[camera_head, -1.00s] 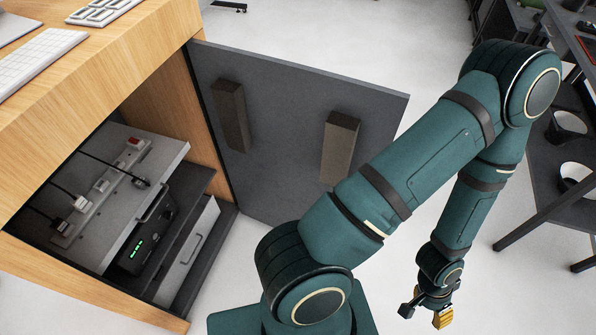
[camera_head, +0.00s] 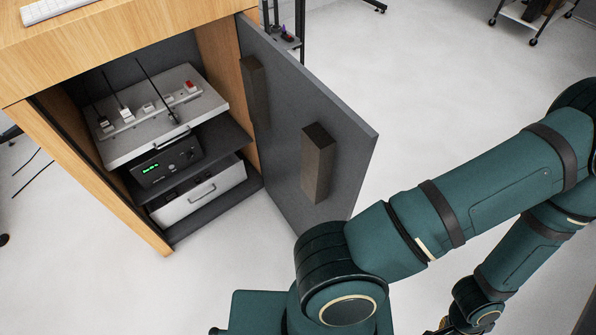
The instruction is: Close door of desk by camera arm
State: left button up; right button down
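The grey desk door (camera_head: 290,110) stands wide open, hinged at the right side of the wooden desk's (camera_head: 150,45) cabinet opening. Two dark brown blocks are fixed to its inner face, one near the hinge (camera_head: 256,92) and one near the free edge (camera_head: 317,162). My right arm crosses the right side of the view, in front of the door's lower outer corner. My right gripper (camera_head: 447,327) is at the bottom edge, mostly cut off, so its opening cannot be judged. My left gripper is out of view.
Inside the cabinet sit a power strip (camera_head: 150,112) with cables, a black device (camera_head: 165,162) with a green display and a light drawer box (camera_head: 200,190). A white keyboard (camera_head: 50,8) lies on the desk top. A cart (camera_head: 535,15) stands far right. The light floor (camera_head: 430,80) beyond the door is clear.

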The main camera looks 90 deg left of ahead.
aim_at(315, 151)
jog(key=i+j+u, duration=0.1)
jog(key=i+u, duration=1.05)
jog(key=i+j+u, duration=0.1)
jog(key=i+u, duration=0.4)
jog(key=i+l+u, duration=0.1)
jog(key=i+u, duration=1)
jog(key=u, duration=0.15)
jog(key=i+l+u, duration=0.2)
jog(key=u, duration=0.15)
jog(key=i+u, duration=0.1)
jog(key=u, duration=2.5)
jog(key=k+l+u, duration=0.15)
jog(key=u, duration=0.2)
jog(key=l, duration=0.1)
